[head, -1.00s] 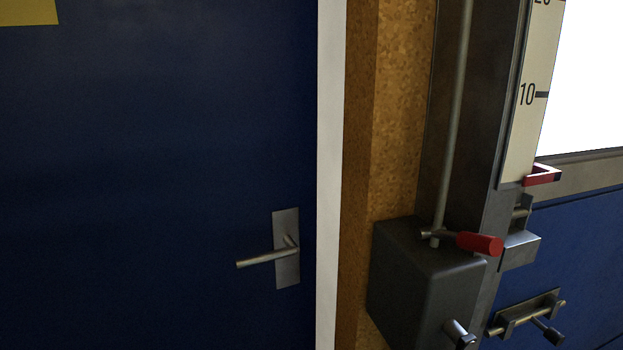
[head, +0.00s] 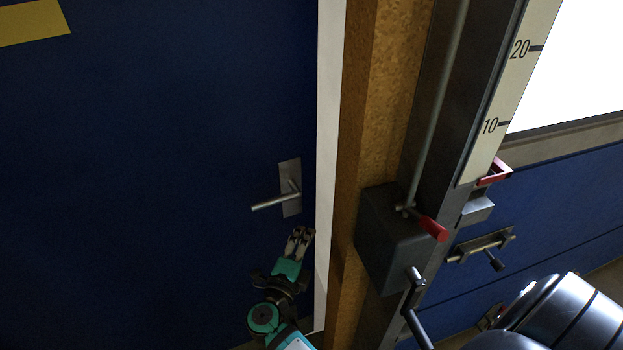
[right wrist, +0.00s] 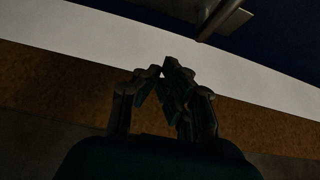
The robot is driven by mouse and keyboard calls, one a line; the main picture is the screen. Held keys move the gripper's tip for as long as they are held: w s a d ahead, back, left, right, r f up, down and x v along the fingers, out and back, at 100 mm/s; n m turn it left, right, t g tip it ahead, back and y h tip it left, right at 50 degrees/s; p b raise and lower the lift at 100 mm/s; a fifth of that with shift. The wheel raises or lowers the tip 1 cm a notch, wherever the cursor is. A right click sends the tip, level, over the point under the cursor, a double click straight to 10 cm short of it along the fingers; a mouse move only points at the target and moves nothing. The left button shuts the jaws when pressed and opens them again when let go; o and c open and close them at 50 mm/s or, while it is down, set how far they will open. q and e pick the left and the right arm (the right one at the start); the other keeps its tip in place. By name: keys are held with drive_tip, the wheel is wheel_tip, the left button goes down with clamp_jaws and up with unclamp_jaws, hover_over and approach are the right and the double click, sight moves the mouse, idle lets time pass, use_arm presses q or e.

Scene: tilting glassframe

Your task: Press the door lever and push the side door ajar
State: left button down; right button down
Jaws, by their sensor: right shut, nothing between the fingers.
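The dark blue side door (head: 160,150) fills the left of the head view, and no gap shows along its white frame edge (head: 328,130). The silver door lever (head: 272,201) sticks out to the left from its upright plate (head: 290,180), tilted slightly down at its free end. My right gripper (head: 301,233) is shut and empty just below the lever plate, apart from the lever in the picture. In the right wrist view, its fingertips (right wrist: 167,68) are together in front of the white frame, and part of the lever (right wrist: 222,18) shows above them. My left gripper is not in view.
Right of the door stand a wooden post (head: 365,110) and a dark box (head: 385,240) with a red-handled lever (head: 433,229) and a crank (head: 415,295). A scale strip (head: 500,105) runs up beside them. A yellow patch (head: 30,22) is at the door's upper left.

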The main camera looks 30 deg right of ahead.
drive_tip(key=b+x, duration=0.1)
drive_tip(key=x, duration=0.3)
drive_tip(key=w+a+b+x, duration=0.1)
drive_tip(key=x, duration=0.3)
drive_tip(key=w+b+x, duration=0.1)
drive_tip(key=b+x, duration=0.1)
drive_tip(key=x, duration=0.3)
drive_tip(key=shift+a+f, duration=0.25)
drive_tip(key=shift+a, duration=0.1)
drive_tip(key=shift+s+r, duration=0.1)
